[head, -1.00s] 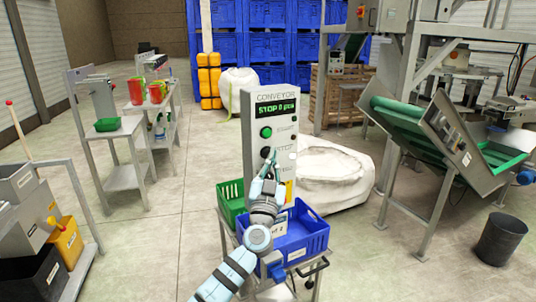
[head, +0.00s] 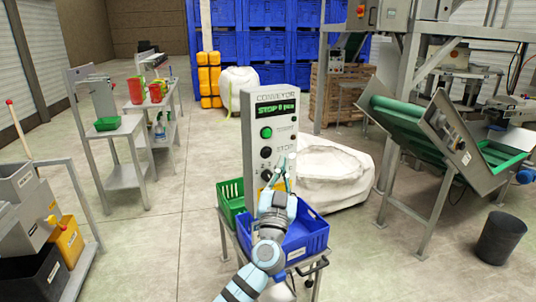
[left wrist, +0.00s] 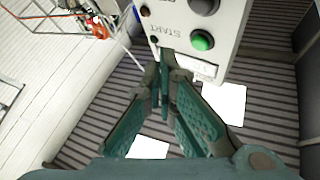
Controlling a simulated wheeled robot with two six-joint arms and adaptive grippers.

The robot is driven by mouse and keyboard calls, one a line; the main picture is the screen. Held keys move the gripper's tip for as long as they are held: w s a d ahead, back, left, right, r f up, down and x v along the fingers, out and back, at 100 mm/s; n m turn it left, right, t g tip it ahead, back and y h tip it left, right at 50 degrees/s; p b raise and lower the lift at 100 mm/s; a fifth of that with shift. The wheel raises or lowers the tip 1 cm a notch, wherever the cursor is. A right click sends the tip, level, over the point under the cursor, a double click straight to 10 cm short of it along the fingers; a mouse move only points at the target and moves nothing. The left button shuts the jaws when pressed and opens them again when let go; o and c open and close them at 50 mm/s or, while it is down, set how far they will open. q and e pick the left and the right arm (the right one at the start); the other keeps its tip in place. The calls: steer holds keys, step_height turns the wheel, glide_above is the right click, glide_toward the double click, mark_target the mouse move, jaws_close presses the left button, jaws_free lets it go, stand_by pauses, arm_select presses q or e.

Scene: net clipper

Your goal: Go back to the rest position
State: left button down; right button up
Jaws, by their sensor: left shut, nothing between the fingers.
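My left gripper (head: 283,178) is shut and empty in the head view, in front of the lower part of the conveyor control panel (head: 254,152). The panel is a grey upright box with a lit display reading STOP, a green button (head: 266,132) and dark knobs below it. In the left wrist view the shut fingers (left wrist: 163,68) point toward the panel's face (left wrist: 222,48), beside the START label and a green button (left wrist: 202,40). The fingertips look apart from the panel there. My right gripper is not in view.
A blue crate (head: 314,236) and a green crate (head: 230,206) stand on a cart under my left arm. A white sack (head: 340,172) lies behind the panel. The green conveyor (head: 402,119) stands at the right, and a steel table (head: 123,130) stands at the left. Open floor lies between.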

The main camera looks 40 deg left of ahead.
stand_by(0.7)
arm_select(q)
steer(key=w+f+m+g+h, duration=0.2)
steer(key=f+m, duration=0.1)
steer(key=f, duration=0.5)
steer(key=w+f+m+g+h, duration=0.1)
steer(key=w+f+m+h, duration=0.15)
steer(key=f, duration=0.55)
steer(key=s+d+f+g+h, duration=0.1)
steer(key=s+f+g+h, duration=0.2)
steer(key=f, duration=1)
steer(key=s+d+f+g+h, duration=0.1)
steer(key=s+f+g, duration=0.3)
steer(key=f, duration=1)
steer(key=s+d+f+g+h, duration=0.1)
steer(key=s+d+f+g, duration=0.15)
steer(key=s+f, duration=0.75)
steer(key=s+d+f+g+h, duration=0.1)
steer(key=s+d+f+g, duration=0.15)
steer(key=s+f, duration=0.75)
steer(key=s+d+f+n+g, duration=0.1)
steer(key=s+d+f+g, duration=0.1)
steer(key=s, duration=1.1)
steer(key=s+d+f+g, duration=0.2)
steer(key=s+d+f, duration=0.1)
steer(key=s, duration=1)
steer(key=shift+s+d+n+h, duration=0.15)
steer(key=shift+d+n+h, duration=0.25)
steer(key=shift+d, duration=0.3)
